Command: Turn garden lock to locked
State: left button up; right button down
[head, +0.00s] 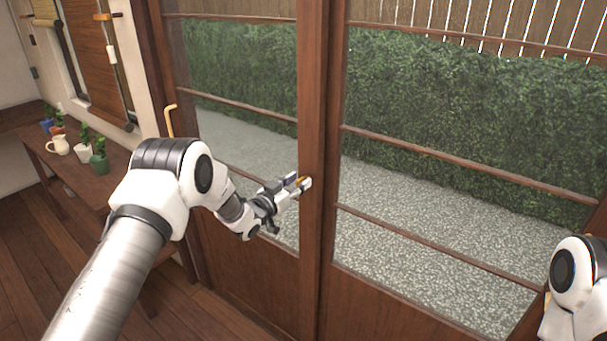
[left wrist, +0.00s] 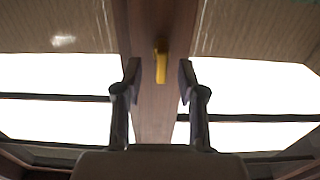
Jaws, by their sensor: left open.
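The garden lock (head: 301,181) is a small yellow brass lever on the dark wooden stile where the two sliding glass doors meet. In the left wrist view the lock (left wrist: 161,62) points along the stile, between my fingertips. My left gripper (head: 290,188) reaches the stile from the left in the head view, its fingers partly covering the lock. In the left wrist view the left gripper (left wrist: 159,82) is open, one finger on each side of the lever, with gaps to both. My right arm shows at the lower right edge; its gripper is out of view.
The glass doors with wooden rails (head: 440,155) stand in front of me, gravel and a hedge behind them. A wooden side table (head: 110,178) with potted plants and a jug stands at the left.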

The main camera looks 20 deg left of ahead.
pick_arm(q)
jog(key=shift+x, duration=1)
jog(key=shift+s+a+r, duration=0.1)
jog(key=shift+s+a, duration=0.05)
jog(key=shift+s, duration=0.05)
grip_shut()
